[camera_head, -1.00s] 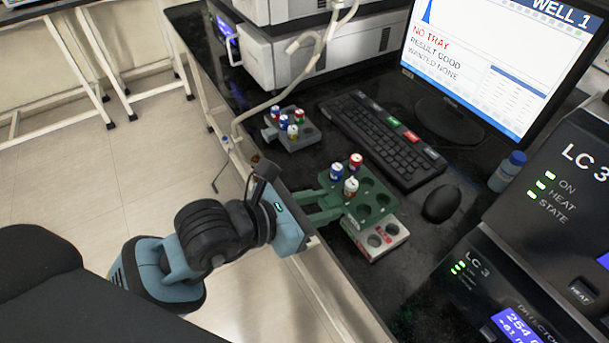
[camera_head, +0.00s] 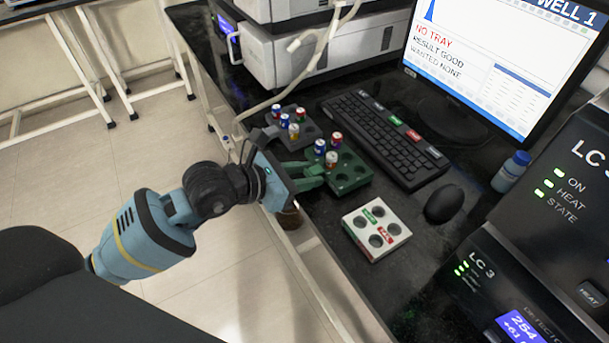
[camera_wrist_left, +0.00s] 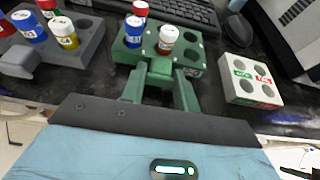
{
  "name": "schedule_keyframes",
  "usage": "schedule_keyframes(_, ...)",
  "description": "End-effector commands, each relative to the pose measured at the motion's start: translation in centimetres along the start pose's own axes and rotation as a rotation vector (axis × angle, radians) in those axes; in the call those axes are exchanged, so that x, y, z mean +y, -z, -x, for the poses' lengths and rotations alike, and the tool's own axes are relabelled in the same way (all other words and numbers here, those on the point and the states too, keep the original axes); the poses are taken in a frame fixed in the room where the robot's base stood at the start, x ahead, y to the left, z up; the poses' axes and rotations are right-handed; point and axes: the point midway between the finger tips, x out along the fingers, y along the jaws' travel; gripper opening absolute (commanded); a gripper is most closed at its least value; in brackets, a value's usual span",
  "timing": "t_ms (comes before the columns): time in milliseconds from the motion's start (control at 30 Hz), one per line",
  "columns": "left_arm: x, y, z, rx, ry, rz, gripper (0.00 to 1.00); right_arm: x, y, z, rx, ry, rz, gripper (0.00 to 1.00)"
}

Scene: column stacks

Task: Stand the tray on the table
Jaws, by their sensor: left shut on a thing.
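The green tray (camera_head: 349,183) is level, at the table's front edge between a grey tray and a white block. It carries a blue, a red and a white-and-orange capped vial, with several holes empty. In the left wrist view the tray (camera_wrist_left: 189,70) is held by its near-side handle. My left gripper (camera_head: 318,174) is shut on that handle; its green fingers also show in the wrist view (camera_wrist_left: 158,78). I cannot tell whether the tray's underside touches the black table (camera_head: 440,285). My right gripper is not in view.
The grey tray (camera_head: 311,135) with several vials stands close behind. The white block (camera_head: 376,228) with empty holes stands to the front right. A keyboard (camera_head: 385,140) and mouse (camera_head: 443,204) lie right of the tray. A monitor (camera_head: 480,70) reads NO TRAY.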

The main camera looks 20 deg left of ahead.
Motion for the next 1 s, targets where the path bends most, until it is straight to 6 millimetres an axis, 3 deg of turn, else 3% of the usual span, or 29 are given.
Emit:
schedule_keyframes(433,-0.01,0.74,-0.32,-0.002,0.0,-0.001,0.07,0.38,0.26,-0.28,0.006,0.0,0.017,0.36)
schedule_keyframes(467,-0.01,0.77,-0.32,-0.001,0.0,-0.001,0.33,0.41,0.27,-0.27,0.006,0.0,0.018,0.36)
schedule_keyframes(600,0.0,0.72,-0.3,-0.001,0.0,-0.001,0.51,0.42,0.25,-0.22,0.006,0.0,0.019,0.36)
schedule_keyframes(1000,0.01,0.5,0.21,-0.001,-0.001,-0.001,0.52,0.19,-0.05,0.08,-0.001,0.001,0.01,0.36)
